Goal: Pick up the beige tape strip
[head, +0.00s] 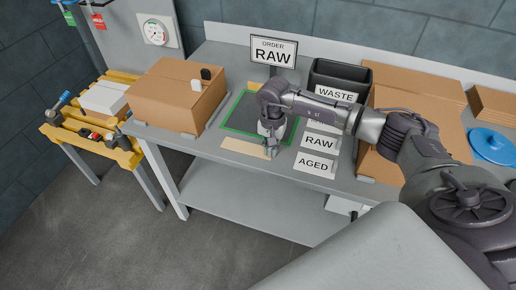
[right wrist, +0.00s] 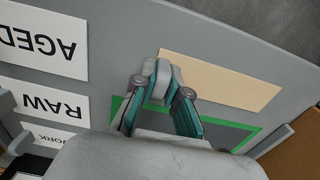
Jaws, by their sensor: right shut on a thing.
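The beige tape strip (head: 243,147) lies along the front edge of the grey bench, in front of the green-outlined area. In the right wrist view the strip (right wrist: 225,80) runs off to the right from my fingertips. My right gripper (head: 271,152) points down at the strip's right end. In the wrist view its fingers (right wrist: 164,82) are closed together over that end, and the fingertips hide the strip's corner there. The strip looks flat against the bench. My left gripper is not in view.
A green outline (head: 228,125) marks the bench. RAW (head: 319,141) and AGED (head: 315,165) labels lie to the right. A cardboard box (head: 165,103) stands left, a black WASTE bin (head: 343,78) behind. An ORDER RAW sign (head: 273,52) stands at the back.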

